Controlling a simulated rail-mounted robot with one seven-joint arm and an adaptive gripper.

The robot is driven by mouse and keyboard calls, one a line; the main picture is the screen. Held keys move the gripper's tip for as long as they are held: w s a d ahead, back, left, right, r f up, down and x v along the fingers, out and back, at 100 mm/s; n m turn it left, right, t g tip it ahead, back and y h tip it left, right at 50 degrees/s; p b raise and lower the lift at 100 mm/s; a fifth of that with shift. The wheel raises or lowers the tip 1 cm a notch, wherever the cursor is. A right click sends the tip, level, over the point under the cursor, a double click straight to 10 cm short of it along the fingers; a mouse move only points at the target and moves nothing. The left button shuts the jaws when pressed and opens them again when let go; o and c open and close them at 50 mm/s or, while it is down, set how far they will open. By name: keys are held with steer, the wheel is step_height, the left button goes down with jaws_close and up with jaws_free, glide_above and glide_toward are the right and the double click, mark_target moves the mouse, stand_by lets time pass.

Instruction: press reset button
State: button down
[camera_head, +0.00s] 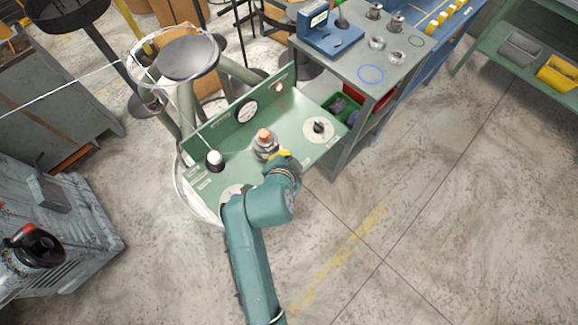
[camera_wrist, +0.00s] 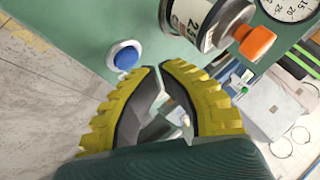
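A blue round button (camera_wrist: 126,55) in a white ring sits on the green panel in the wrist view. I cannot read a label on it, and I cannot make it out in the head view, where my gripper may cover it. My gripper (camera_wrist: 159,68) has yellow ribbed fingers whose tips meet or nearly meet, with nothing held between them. In the wrist view the tips appear just right of and below the button; contact is not evident. In the head view my gripper (camera_head: 284,155) is over the front edge of the green control panel (camera_head: 290,107).
A metal fitting with an orange cap (camera_head: 264,137) stands close behind my gripper. The panel also carries a white-ball lever (camera_head: 215,158), a black knob (camera_head: 319,127) and a gauge (camera_head: 246,110). A grey workbench (camera_head: 341,73) stands right; open floor lies in front.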

steer(key=shift+f, duration=0.45)
steer(key=shift+f+b, duration=0.3)
steer(key=shift+f, duration=0.1)
stand_by(0.8)
steer(key=shift+r+p, duration=0.85)
steer(key=shift+p, duration=0.05)
step_height(320, 180, up, 5)
steer(key=p, duration=0.4)
steer(key=shift+p, duration=0.35)
